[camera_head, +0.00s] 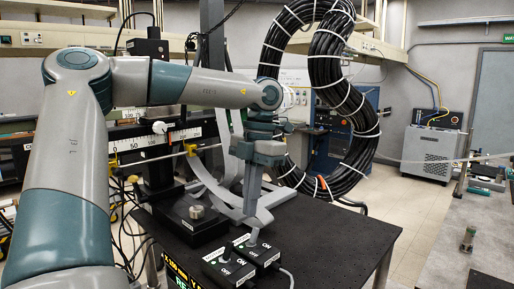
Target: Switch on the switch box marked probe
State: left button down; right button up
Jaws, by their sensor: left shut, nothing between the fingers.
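Two black switch boxes stand side by side on the dark table top: the front-left box (230,272) and the rear-right box (264,258). Each has a toggle lever and white ON and OFF lettering. I cannot read the word probe on either. My left gripper (253,239) points down with its fingers shut and empty. Its tips are at the lever of the rear-right box and cover part of it; I cannot tell whether they touch. The front-left box's lever stands clear of the fingers. My right gripper is not in view.
A black block with a silver knob (197,212) stands left of the boxes. A curved grey frame and a large black cable coil (345,105) rise behind. A scale bar (150,140) lies left. The table's right part (345,235) is bare.

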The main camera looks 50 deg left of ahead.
pick_arm(q)
notch_tip(320, 180, up, 3)
notch_tip(320, 180, up, 5)
jog(key=b, duration=0.1)
send_over(253, 231)
notch_tip(253, 231, up, 6)
jog(key=w, duration=0.1)
jog(key=shift+w+a+r, duration=0.15)
jog(key=shift+w+r, duration=0.1)
jog(key=shift+w, duration=0.15)
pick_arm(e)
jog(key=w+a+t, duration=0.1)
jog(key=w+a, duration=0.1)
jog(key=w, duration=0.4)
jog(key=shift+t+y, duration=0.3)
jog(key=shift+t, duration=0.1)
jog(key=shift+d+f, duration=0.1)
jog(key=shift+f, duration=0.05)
pick_arm(q)
jog(key=shift+f, duration=0.1)
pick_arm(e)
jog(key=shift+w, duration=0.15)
